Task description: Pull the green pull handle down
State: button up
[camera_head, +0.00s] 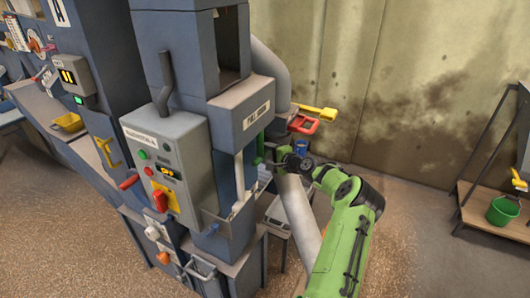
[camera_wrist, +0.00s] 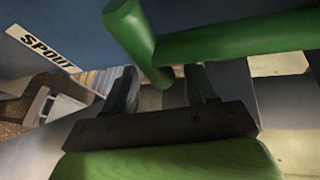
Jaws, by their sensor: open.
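The green pull handle (camera_head: 260,147) hangs upright on the front of the blue-grey machine column, below a label plate. In the wrist view the green handle (camera_wrist: 138,38) is a thick bar that meets a second green bar, both close in front of the fingertips. My gripper (camera_head: 274,160) is at the handle's right side in the head view. In the wrist view my gripper (camera_wrist: 163,82) is open, with one dark finger on each side of the lower end of the bar. I cannot tell whether the fingers touch it.
A control box (camera_head: 168,165) with buttons and a red switch is left of the column. A red handle (camera_head: 303,123) and a yellow lever (camera_head: 318,112) stick out just above my gripper. A grey pipe (camera_head: 298,215) runs down beside my arm. A shelf with a green bucket (camera_head: 503,210) stands far right.

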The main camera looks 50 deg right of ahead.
jog(key=shift+w+f, duration=0.2)
jog(key=shift+w, duration=0.5)
grip_shut()
notch_tip(320, 180, down, 11)
jog(key=b, duration=0.9)
jog(key=shift+s, duration=0.15)
jog(key=shift+c, duration=1.5)
grip_release()
jog(key=shift+o, duration=1.5)
jog(key=shift+r, duration=0.1)
jog(key=shift+r, duration=0.1)
